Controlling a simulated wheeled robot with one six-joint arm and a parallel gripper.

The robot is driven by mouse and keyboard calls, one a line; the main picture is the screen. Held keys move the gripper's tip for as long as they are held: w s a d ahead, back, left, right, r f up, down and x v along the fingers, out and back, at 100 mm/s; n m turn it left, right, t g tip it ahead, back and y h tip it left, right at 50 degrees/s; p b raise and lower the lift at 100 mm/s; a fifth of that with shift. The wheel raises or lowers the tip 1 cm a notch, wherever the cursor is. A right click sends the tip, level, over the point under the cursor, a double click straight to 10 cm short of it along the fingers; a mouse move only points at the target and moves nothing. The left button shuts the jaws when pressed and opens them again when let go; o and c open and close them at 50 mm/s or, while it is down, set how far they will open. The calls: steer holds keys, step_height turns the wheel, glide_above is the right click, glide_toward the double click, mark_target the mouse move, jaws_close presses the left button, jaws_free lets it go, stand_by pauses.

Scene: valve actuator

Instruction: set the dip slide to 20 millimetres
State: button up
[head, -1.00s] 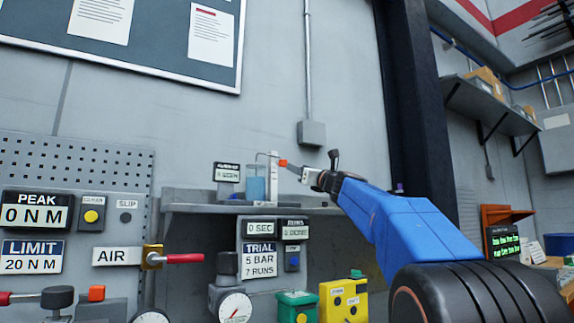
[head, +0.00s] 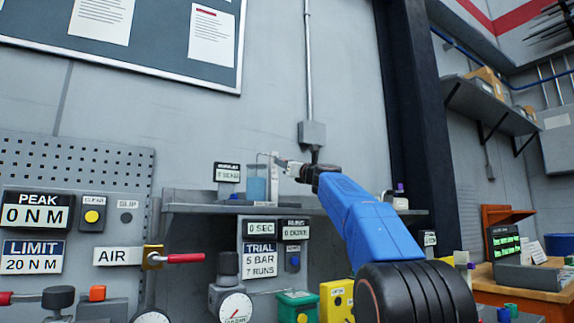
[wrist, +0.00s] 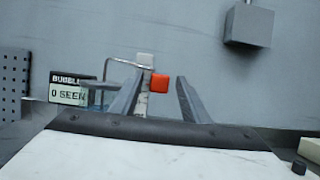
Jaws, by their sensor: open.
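The dip slide is a thin pale post (head: 274,172) on the shelf beside a clear beaker of blue liquid (head: 256,186). Its orange-red knob (wrist: 159,83) shows in the wrist view, with the pale post (wrist: 143,104) just left of and below it. My gripper (wrist: 161,78) is open, and the knob appears between its two fingers, closer to the left one. I cannot tell whether they touch. In the head view my gripper (head: 286,166) is at the post and the knob is hidden. No millimetre reading is legible.
A bubble display (wrist: 70,89) reads 0 SEEN, left of the beaker. The grey shelf (head: 190,208) runs underneath. A grey wall box (head: 312,133) with a conduit is above. The trial panel (head: 261,260) and a yellow box (head: 337,300) are below.

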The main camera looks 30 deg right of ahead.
steer(key=shift+c, duration=0.7)
jaws_close()
steer(key=shift+f, duration=0.6)
steer(key=shift+o, duration=0.7)
jaws_free()
steer(key=v, duration=1.7)
steer(key=shift+s+f, duration=0.15)
steer(key=shift+s, duration=0.05)
